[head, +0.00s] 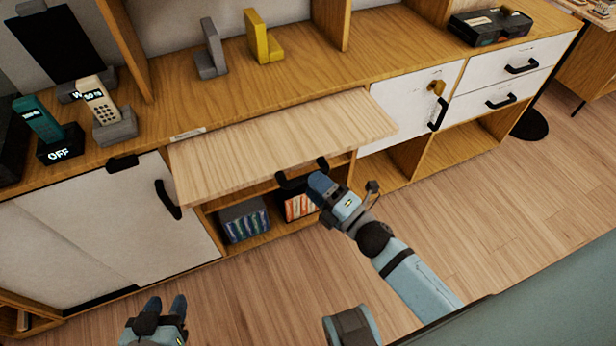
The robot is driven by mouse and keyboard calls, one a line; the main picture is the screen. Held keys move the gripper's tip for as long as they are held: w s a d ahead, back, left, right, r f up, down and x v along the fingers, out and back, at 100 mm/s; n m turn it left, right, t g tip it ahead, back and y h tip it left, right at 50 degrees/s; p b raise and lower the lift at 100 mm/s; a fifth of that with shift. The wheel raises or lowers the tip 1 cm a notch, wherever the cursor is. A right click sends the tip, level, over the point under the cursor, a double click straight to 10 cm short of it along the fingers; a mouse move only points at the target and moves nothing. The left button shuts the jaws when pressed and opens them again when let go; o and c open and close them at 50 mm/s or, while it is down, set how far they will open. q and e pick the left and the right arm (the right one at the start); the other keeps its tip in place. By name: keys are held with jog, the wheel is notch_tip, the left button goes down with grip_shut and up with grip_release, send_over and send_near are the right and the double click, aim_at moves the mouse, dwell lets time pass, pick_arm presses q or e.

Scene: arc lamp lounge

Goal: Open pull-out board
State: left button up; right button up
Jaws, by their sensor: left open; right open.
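The pull-out board (275,140) is a light wooden panel that sticks out from the front of the wooden cabinet, below its top. A black handle (291,182) shows under its front edge, partly covered by my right gripper. My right gripper (318,183) is open at this handle; whether it touches the handle I cannot tell. My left gripper (168,304) is open and empty, low over the floor at the lower left, apart from the cabinet.
Under the board is an open shelf with a dark box of discs (244,220) and orange-spined items (300,206). A white door (125,222) is at left, white drawers (500,93) at right. Phones (99,101) and bookends (262,38) stand on top. Floor in front is clear.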

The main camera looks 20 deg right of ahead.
jog(key=v, duration=1)
jog(key=shift+s+d, duration=0.2)
jog(key=shift+s, duration=0.15)
